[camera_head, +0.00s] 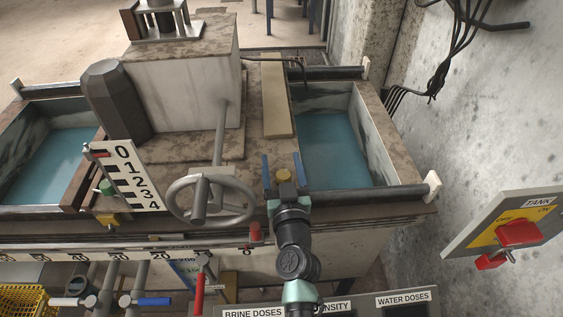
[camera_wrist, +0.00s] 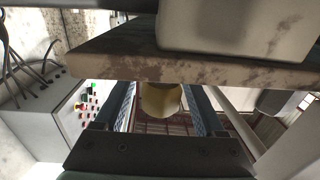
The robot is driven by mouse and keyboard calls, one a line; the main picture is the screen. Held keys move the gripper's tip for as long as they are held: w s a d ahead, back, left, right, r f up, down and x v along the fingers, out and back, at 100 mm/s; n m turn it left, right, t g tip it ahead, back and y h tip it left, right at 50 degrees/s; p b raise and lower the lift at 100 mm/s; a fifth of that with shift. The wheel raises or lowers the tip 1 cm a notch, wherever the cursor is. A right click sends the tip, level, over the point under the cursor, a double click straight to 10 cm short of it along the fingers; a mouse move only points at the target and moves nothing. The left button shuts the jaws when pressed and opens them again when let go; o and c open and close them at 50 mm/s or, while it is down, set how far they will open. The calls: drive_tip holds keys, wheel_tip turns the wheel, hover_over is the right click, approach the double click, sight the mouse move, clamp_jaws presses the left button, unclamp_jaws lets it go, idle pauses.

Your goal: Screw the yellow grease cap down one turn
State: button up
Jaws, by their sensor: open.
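The yellow grease cap (camera_head: 284,175) is a small knob near the front edge of the tank unit, just right of the grey handwheel. In the wrist view the yellow cap (camera_wrist: 160,101) shows as a rounded, pale yellow form below a stained slab. My gripper (camera_head: 282,157) is open, with one blue finger on each side of the cap. In the wrist view the fingers of my gripper (camera_wrist: 158,92) also stand apart, with gaps visible between them and the cap. The cap's lower part and its seat are hidden by my gripper and wrist in the head view.
The grey handwheel (camera_head: 211,199) stands close to the left of my gripper. A water-filled basin (camera_head: 335,150) lies behind and right. A red knob (camera_head: 255,232) sits just left of my wrist. A red switch (camera_head: 517,233) is on a panel at far right.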

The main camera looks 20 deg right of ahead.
clamp_jaws()
drive_tip(key=m+h+p, duration=0.1)
drive_tip(key=p, duration=0.2)
drive_tip(key=shift+d+r, duration=0.1)
drive_tip(key=shift+r, duration=0.2)
drive_tip(key=m+h+p, duration=0.1)
drive_tip(key=h+p, duration=0.1)
drive_tip(key=p, duration=0.2)
drive_tip(key=shift+d+g, duration=0.15)
drive_tip(key=shift+g, duration=0.25)
drive_tip(key=shift+d+m+h+p, duration=0.1)
drive_tip(key=shift+m+h+p, duration=0.4)
drive_tip(key=shift+p, duration=0.4)
drive_tip(key=shift+s+d+f+g+h+p, duration=0.1)
drive_tip(key=shift+f+g+h+p, duration=0.2)
drive_tip(key=shift+h, duration=0.1)
unclamp_jaws()
